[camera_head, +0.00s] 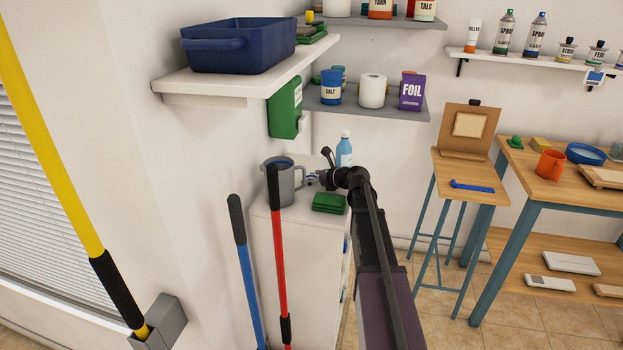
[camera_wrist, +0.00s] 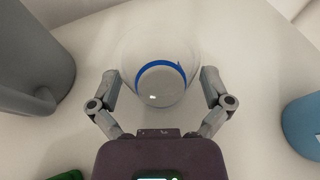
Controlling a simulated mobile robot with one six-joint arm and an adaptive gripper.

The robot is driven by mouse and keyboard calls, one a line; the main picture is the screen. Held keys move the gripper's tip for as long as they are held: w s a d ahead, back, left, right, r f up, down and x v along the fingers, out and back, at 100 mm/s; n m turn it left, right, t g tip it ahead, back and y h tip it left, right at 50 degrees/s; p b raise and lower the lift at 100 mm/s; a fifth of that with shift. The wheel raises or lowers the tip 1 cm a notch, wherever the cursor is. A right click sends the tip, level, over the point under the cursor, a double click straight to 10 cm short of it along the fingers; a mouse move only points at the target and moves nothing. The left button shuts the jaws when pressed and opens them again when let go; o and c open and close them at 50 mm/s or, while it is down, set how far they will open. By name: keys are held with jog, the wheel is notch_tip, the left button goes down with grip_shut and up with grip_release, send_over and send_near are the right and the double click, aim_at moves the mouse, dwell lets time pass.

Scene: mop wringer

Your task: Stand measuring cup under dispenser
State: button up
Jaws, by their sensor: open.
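The measuring cup (camera_wrist: 160,85) is clear with a blue band. In the wrist view it stands on the white cabinet top between the spread fingers of my gripper (camera_wrist: 160,76). The gripper is open, with one finger on each side of the cup; I cannot tell whether they touch it. In the head view my gripper (camera_head: 320,180) is low over the cabinet, and the cup is too small and covered to make out well. A green dispenser (camera_head: 284,108) hangs on the wall above and behind the cabinet.
On the cabinet (camera_head: 272,232), a grey jug (camera_head: 287,188) stands left of my gripper, green cloths (camera_head: 329,203) lie in front, and a blue bottle (camera_head: 344,150) stands behind. Mop handles, one red (camera_head: 279,250), lean before the cabinet. A shelf (camera_head: 235,78) with a blue tub juts out above.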

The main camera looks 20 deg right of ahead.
aim_at(318, 172)
jog(key=shift+r, duration=0.2)
jog(key=shift+s+d+r+p, duration=0.15)
jog(key=shift+s+p, duration=0.15)
jog(key=shift+p, duration=0.05)
jog(key=p+v, duration=0.3)
jog(key=v, duration=0.8)
jog(key=shift+s+d+p, duration=0.1)
jog(key=shift+p, duration=0.25)
jog(key=shift+r, duration=0.1)
jog(key=r+g+h+p, duration=0.1)
jog(key=p, duration=0.3)
jog(key=w+r+g+h+p, duration=0.1)
jog(key=r+p, duration=0.1)
jog(key=p, duration=0.2)
jog(key=a+r+g+p, duration=0.1)
jog(key=r+g+p, duration=0.1)
jog(key=p, duration=0.2)
jog(key=shift+w+r+h, duration=0.2)
jog(key=shift+r+h, duration=0.05)
jog(key=shift+h, duration=0.15)
jog(key=shift+f, duration=0.15)
jog(key=shift+b+x, duration=2.85)
jog(key=shift+x, duration=1.35)
